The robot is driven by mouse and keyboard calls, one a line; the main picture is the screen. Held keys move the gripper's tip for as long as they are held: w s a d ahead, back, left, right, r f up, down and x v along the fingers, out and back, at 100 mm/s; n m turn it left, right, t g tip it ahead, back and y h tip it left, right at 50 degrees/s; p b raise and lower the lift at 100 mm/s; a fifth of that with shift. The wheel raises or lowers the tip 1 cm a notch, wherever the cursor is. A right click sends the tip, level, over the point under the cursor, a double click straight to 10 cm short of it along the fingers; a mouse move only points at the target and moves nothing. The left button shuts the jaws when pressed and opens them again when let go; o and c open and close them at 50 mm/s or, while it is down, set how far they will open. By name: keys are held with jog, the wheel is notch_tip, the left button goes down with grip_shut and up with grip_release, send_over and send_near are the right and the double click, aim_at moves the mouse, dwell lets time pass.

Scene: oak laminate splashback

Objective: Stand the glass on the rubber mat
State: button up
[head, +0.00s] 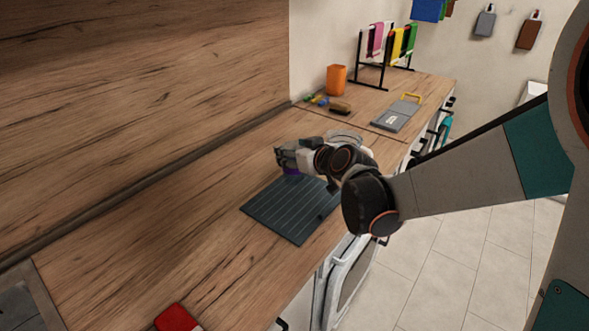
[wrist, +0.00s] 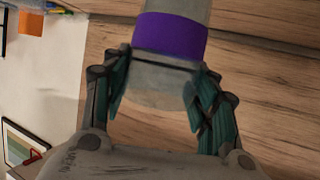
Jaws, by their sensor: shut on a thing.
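The glass is a grey, see-through vessel with a purple band. In the wrist view the glass (wrist: 168,76) sits between the two teal finger pads of my gripper (wrist: 158,92), which is shut on it. In the head view my gripper (head: 287,160) is over the far end of the rubber mat, and only a little of the purple band (head: 292,171) shows below it. The rubber mat (head: 285,215) is dark, ribbed and flat on the wooden counter. My gripper and arm hide most of the glass and the mat's far right corner. I cannot tell whether the glass touches the mat.
Beyond my gripper are a grey board with a yellow handle (head: 398,114), an orange cup (head: 336,79), a brush (head: 340,108) and a rack with coloured cloths (head: 385,50). A red item (head: 177,318) lies at the near edge. The counter left of the mat is clear.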

aim_at(299, 175)
jog(key=shift+f+b, duration=1.2)
jog(key=shift+f, duration=2.25)
jog(key=shift+f, duration=0.25)
jog(key=o, duration=1.5)
jog(key=shift+r, duration=0.1)
jog(key=shift+o, duration=0.2)
